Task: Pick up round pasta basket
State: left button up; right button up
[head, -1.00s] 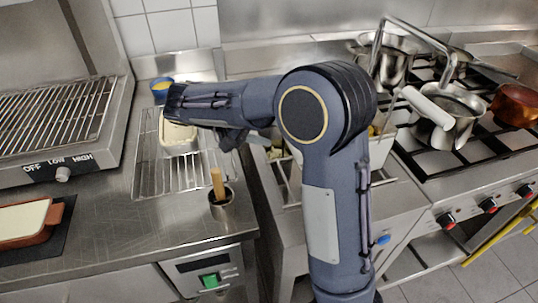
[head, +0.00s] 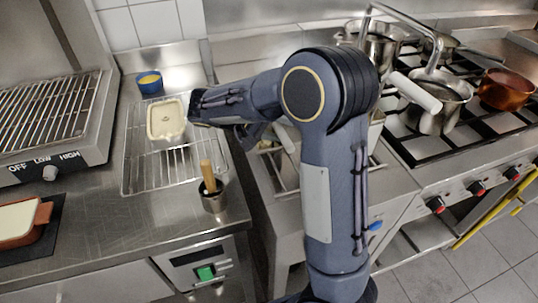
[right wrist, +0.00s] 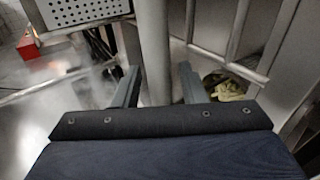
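My right gripper (right wrist: 158,85) has its two fingers apart in the right wrist view. A thick grey metal bar (right wrist: 154,45) passes between them, with a gap on each side; I cannot tell if it is a basket handle. A perforated metal piece (right wrist: 85,11) shows at the upper left there and may be part of a basket. In the head view the right gripper (head: 253,136) hangs below my forearm, beside a pale rod (head: 284,137) over the steel cooker. The round pasta basket cannot be made out for sure; my arm covers much of the cooker. My left gripper is out of view.
The stove (head: 425,150) at right holds several pots. A grill (head: 48,125) stands far left.

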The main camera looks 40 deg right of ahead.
grip_shut()
jog(key=shift+r, duration=0.15)
